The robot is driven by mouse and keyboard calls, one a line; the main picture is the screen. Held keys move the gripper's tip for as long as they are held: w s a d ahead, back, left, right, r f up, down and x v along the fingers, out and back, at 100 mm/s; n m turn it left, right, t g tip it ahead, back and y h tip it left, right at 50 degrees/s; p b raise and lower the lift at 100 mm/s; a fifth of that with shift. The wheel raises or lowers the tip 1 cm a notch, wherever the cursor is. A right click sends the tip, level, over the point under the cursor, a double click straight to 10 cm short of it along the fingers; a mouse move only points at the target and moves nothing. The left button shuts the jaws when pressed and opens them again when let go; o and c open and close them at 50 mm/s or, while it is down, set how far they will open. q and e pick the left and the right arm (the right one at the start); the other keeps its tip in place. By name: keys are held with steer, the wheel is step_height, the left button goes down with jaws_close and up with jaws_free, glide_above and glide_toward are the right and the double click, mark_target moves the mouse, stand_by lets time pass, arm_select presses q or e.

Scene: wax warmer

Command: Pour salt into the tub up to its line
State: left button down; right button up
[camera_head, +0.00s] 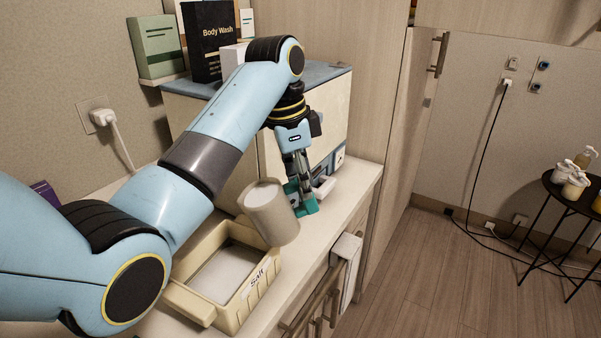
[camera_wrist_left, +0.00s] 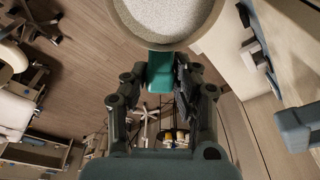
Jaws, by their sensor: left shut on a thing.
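A beige round container (camera_head: 276,222) with pale grainy contents is tilted toward the left, above the far right edge of the tub. The cream tub (camera_head: 236,308) labelled "Salt" sits on the counter and holds a pale layer. No falling stream shows, and I cannot make out a fill line. My right gripper is not in view.
A large cream box-shaped unit (camera_head: 334,105) stands behind the gripper, with a body wash box (camera_head: 208,45) and a green box (camera_head: 158,48) behind it. A white cloth (camera_head: 345,268) hangs at the counter's front. Counter (camera_head: 352,185) to the gripper's right is clear.

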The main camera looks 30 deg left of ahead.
arm_select(q)
step_height(320, 180, down, 2)
steer(key=shift+f, duration=0.2)
steer(key=shift+s+a+r+t+h, duration=0.15)
steer(key=shift+a+r+t+h, duration=0.2)
steer(key=shift+r, duration=0.3)
steer(key=shift+s+a+r+t+h, duration=0.2)
steer(key=shift+r+t+h, duration=0.25)
steer(key=shift+r, duration=0.15)
steer(key=shift+r+h, duration=0.3)
steer(key=shift+w+d+f, duration=0.1)
steer(key=shift+d, duration=0.05)
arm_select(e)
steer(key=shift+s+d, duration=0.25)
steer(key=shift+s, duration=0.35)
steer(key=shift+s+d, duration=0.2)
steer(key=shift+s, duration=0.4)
